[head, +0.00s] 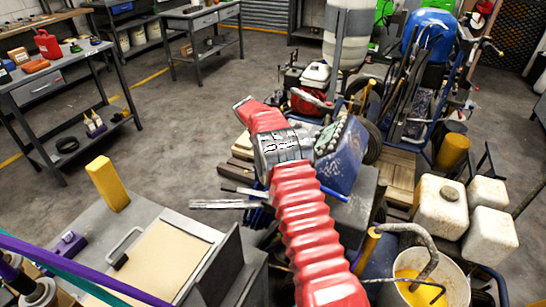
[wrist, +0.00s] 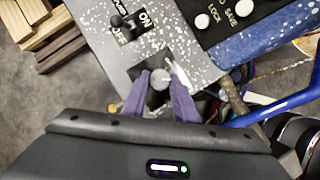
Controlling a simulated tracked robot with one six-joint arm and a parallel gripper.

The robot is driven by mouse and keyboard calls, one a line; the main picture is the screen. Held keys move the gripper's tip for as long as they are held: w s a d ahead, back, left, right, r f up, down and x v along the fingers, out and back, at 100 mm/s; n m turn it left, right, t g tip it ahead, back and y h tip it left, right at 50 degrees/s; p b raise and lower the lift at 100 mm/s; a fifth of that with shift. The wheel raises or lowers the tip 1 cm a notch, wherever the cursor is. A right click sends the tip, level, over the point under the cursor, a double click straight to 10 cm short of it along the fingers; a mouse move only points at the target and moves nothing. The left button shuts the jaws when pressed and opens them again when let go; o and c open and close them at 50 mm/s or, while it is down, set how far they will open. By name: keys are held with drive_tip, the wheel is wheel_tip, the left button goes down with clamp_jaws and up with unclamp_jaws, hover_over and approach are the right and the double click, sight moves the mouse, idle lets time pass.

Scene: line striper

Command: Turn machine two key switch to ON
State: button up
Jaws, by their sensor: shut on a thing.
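In the wrist view, my gripper (wrist: 161,82) has its two purple fingers closed on either side of a small round grey knob (wrist: 160,73). The knob sits on a dark plate of a white-speckled control panel (wrist: 95,68). Above it, a small black switch (wrist: 122,24) stands beside the printed words ON and OFF. I cannot tell from its shape which of the two is the key switch, nor where the knob points. In the head view, the blue speckled machine (head: 340,178) is beside my red-sleeved arm; my fingers are hidden there.
A black panel (wrist: 243,20) marked LOCK and SAVE is at the upper right of the wrist view. A blue tube (wrist: 285,106) runs close on the right. White jugs (head: 440,207) and a bucket (head: 415,262) crowd the arm's right. Open floor (head: 180,120) lies left.

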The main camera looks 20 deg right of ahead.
drive_tip(key=shift+w+a, duration=0.1)
drive_tip(key=shift+a, duration=0.05)
drive_tip(key=o, duration=1.1)
drive_tip(key=shift+c, duration=0.2)
drive_tip(key=v, duration=1.3)
drive_tip(key=shift+r, duration=0.35)
